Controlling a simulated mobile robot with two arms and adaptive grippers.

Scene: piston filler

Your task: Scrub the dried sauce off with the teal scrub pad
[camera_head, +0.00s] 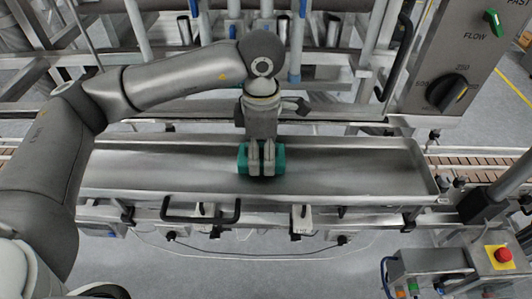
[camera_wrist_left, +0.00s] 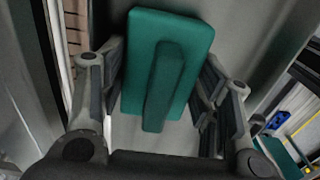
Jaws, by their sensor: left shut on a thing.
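The teal scrub pad (camera_head: 243,159) is a block with a raised grip bar on its back; it also shows in the left wrist view (camera_wrist_left: 192,40). My left gripper (camera_head: 262,172) points down and is shut on the pad, with its fingers on either side of the bar. The pad is at the middle of the long steel tray (camera_head: 360,170); I cannot tell whether it touches the tray floor. I cannot make out dried sauce clearly; the gripper and pad hide part of the tray. My right gripper is not in view.
The tray has raised rims and a black front handle (camera_head: 200,218). Pipes and frame bars stand behind it. A control panel (camera_head: 450,60) overhangs at the right, and a red emergency button (camera_head: 503,254) is at lower right. The tray is clear on both sides of the pad.

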